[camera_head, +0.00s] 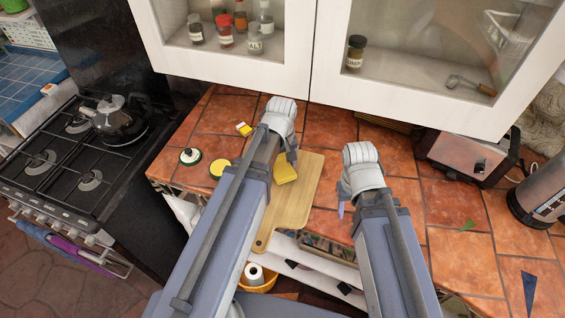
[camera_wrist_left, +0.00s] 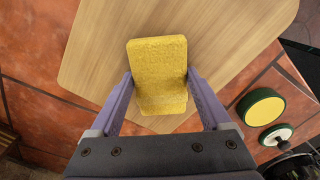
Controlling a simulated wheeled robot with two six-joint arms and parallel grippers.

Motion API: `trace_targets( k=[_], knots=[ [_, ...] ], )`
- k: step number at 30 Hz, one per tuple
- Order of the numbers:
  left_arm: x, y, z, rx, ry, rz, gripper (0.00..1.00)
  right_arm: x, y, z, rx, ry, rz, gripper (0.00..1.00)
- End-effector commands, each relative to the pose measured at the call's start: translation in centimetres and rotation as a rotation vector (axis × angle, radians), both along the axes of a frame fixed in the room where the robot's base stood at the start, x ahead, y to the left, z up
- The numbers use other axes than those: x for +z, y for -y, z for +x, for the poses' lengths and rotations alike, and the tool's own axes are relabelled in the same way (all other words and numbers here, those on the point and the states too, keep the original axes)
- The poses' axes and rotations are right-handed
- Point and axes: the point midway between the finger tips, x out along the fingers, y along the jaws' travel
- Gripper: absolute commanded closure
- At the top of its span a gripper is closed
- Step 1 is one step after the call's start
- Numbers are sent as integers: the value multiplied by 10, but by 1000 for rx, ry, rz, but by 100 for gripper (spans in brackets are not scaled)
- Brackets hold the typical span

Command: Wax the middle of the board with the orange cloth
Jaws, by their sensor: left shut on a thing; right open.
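A light wooden board (camera_head: 300,200) lies on the tiled counter; it also fills the upper part of the left wrist view (camera_wrist_left: 220,25). A yellow sponge-like block (camera_head: 285,174) is over the board. My left gripper (camera_wrist_left: 160,88) is shut on this block (camera_wrist_left: 160,60), with a finger on each side. Whether the block touches the board I cannot tell. No cloth that is clearly orange shows. My right gripper (camera_head: 343,206) is open and empty, to the right of the board. Its fingers are mostly hidden by its wrist.
A round yellow-topped tin (camera_head: 219,168) and a white-topped round tin (camera_head: 190,156) stand left of the board. A small yellow-and-white item (camera_head: 244,128) lies behind them. A toaster (camera_head: 468,155) stands at right; a stove (camera_head: 75,165) is at left. Cabinets overhang the back.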

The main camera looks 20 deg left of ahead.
Motion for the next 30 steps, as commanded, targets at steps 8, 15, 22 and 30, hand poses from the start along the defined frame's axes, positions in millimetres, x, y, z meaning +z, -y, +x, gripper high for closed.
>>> trace_targets(
  k=[8, 15, 22, 30],
  knots=[
    [-1, -1, -20, 0, 0, 0, 71, -1, 0, 0, 0, 0, 0, 50],
    [-2, -1, -36, 0, 0, 0, 71, -2, 0, 0, 0, 0, 0, 50],
    [-2, -1, -37, 0, 0, 0, 71, -2, 0, 0, 0, 0, 0, 50],
    [-3, -2, -57, 0, -1, 0, 71, -3, 0, 0, 0, 0, 0, 50]
  ],
)
